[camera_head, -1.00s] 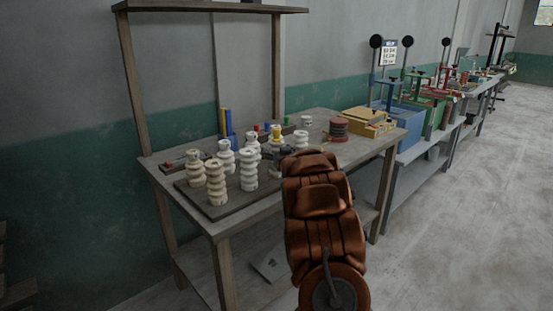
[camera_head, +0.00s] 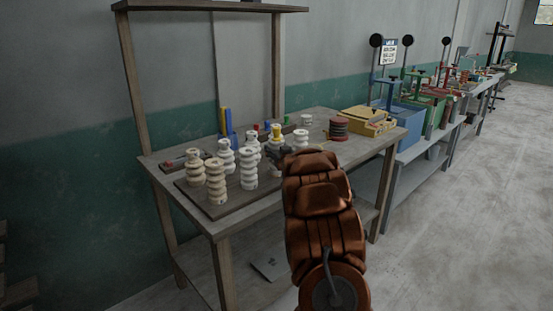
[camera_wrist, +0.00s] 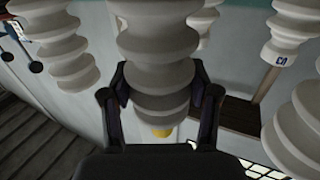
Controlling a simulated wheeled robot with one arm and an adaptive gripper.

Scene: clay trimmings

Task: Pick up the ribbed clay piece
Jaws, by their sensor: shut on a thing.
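The ribbed clay piece (camera_wrist: 160,60) is pale, with stacked round ribs, and fills the middle of the wrist view. My gripper (camera_wrist: 160,100) has one dark finger on each side of it and is shut on it. A bit of yellow shows at the end of the piece. In the head view a yellow-topped ribbed piece (camera_head: 277,132) stands out at the gripper's place, partly hidden by dark gripper parts. Whether its far end touches the board cannot be told.
Several other ribbed pieces (camera_head: 215,181) stand close by on a dark board (camera_head: 203,205) on the wooden table (camera_head: 230,224). A red and dark spool (camera_head: 339,128) and a yellow box (camera_head: 368,121) lie to the right. Tall blue and yellow objects (camera_head: 225,122) stand behind.

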